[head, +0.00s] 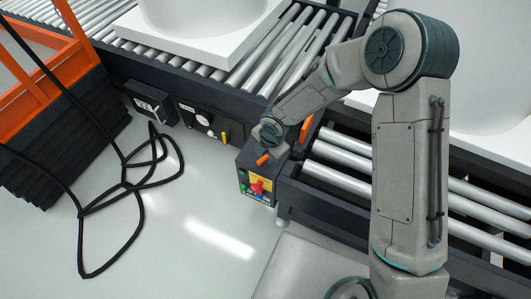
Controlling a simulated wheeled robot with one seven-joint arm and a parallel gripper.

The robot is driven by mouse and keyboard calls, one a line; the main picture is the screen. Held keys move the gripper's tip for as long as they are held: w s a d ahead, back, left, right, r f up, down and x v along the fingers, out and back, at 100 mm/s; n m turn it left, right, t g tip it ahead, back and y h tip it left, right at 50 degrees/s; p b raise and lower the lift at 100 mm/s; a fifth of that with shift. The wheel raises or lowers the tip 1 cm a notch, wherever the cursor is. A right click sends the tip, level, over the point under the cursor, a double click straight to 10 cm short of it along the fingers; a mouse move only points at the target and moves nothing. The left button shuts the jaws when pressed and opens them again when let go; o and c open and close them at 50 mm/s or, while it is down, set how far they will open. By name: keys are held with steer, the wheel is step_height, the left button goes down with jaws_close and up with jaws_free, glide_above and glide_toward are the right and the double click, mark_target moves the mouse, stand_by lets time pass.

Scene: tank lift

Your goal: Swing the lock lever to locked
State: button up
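A dark control box (244,176) stands at the conveyor's side, with a yellow plate and red, green and blue controls on its front. A small orange piece (262,160) shows on top of the box, right below my gripper (268,140). A longer orange bar (306,129) stands upright at the conveyor edge, just right of my gripper. No label shows which orange piece is the lock lever. My gripper points down over the box top. Its fingers are small and partly hidden, so contact and opening cannot be made out.
A roller conveyor (350,170) runs behind the box, with a white tank base (190,45) on its far part. A panel with a dial (203,120) and a yellow knob (224,138) are left of the box. A black cable (130,185) lies on the floor.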

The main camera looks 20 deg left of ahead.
mark_target(271, 168)
step_height(271, 168, up, 12)
steer(key=d+p, duration=0.2)
steer(key=p, duration=0.2)
steer(key=shift+s+d+r, duration=0.2)
steer(key=shift+s+r, duration=0.05)
steer(key=shift+s, duration=0.15)
